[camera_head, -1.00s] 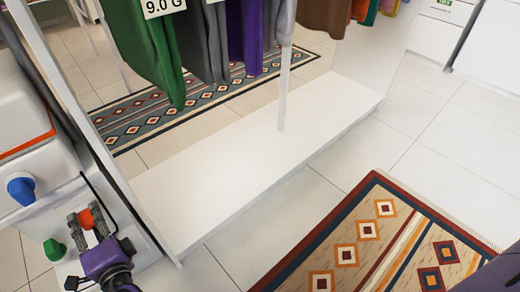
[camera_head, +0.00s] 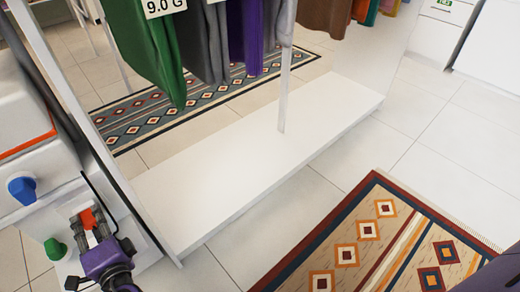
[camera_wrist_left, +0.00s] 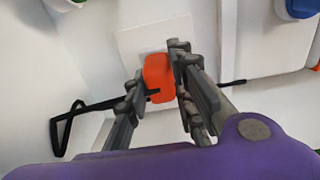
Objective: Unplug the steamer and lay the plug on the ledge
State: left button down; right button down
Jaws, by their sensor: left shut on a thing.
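The orange plug (camera_head: 88,218) is at a white plate on the lower left; it also shows in the left wrist view (camera_wrist_left: 158,78). A black cord (camera_wrist_left: 85,108) runs by it. My left gripper (camera_head: 93,230) is shut on the plug, with one finger on each side; the fingers also show in the left wrist view (camera_wrist_left: 160,88). The plug is in front of the square white plate (camera_wrist_left: 145,38); I cannot tell whether it is still seated. A white low board (camera_head: 215,165), possibly the ledge, lies at the wardrobe's bottom. My right gripper is not in view.
A blue knob-like piece (camera_head: 22,189) and a green one (camera_head: 55,249) are near the plug. Clothes (camera_head: 150,50) hang above the board, with a pale pole (camera_head: 284,90) standing on it. A patterned rug (camera_head: 370,235) lies at front right. The board's left part is clear.

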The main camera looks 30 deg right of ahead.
pick_arm(q)
jog(key=shift+v, duration=1.2)
dwell(1.0)
jog(key=shift+b+v, duration=0.6)
jog(key=shift+v, duration=1.4)
